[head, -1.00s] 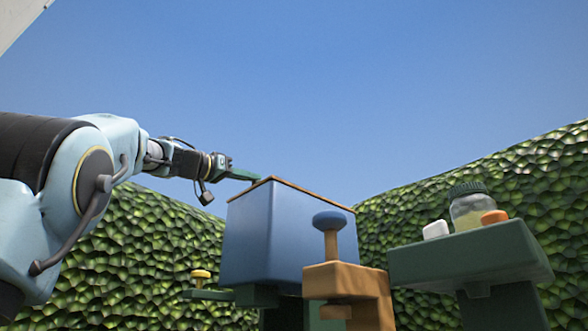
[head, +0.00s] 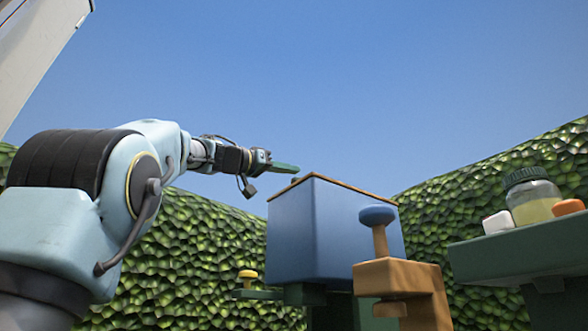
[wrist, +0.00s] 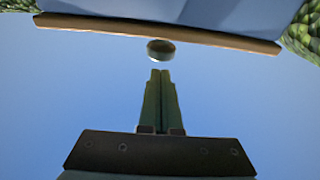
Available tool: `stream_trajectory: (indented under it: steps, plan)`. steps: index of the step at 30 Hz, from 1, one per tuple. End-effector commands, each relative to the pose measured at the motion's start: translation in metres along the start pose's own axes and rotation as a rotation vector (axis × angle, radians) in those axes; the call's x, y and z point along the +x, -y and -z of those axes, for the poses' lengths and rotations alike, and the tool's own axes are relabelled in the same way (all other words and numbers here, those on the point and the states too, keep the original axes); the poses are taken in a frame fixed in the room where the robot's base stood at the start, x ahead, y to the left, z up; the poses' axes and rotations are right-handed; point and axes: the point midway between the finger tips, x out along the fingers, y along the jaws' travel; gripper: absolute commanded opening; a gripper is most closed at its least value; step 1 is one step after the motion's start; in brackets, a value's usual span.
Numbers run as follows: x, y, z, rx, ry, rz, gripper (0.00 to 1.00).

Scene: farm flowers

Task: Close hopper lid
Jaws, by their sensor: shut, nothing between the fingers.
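The hopper, a blue box (head: 310,235), stands in the middle of the head view with a thin brown edge (head: 352,187) along its top. The same brown edge (wrist: 100,27) crosses the top of the wrist view, level or nearly so. A small round dark knob (wrist: 160,50) shows beside that edge. My gripper (head: 296,169) is shut and empty, just above the hopper's left top edge. In the wrist view its green fingers (wrist: 160,72) point at the knob, with a small gap between. The top of the hopper is hidden from below, so the lid's exact position cannot be told.
A wooden bracket with a blue knob (head: 378,215) stands before the hopper. A yellow knob (head: 248,274) sits on a low green ledge at left. A green stand (head: 520,255) at right bears a jar (head: 532,195), a white block and an orange piece. Hedges stand behind.

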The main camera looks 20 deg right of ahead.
Motion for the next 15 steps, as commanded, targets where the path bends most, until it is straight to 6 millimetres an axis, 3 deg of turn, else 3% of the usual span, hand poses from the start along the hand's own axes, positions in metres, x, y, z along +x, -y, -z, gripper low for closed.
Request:
stream_trajectory:
  steps: [2,4,15]
  plan:
    - [0.008,-0.01,0.024,0.005,-0.007,-0.004,0.0]
    - [-0.011,-0.008,0.012,0.005,-0.007,0.003,0.0]
    - [-0.08,-0.009,0.009,0.006,-0.012,0.0,0.0]
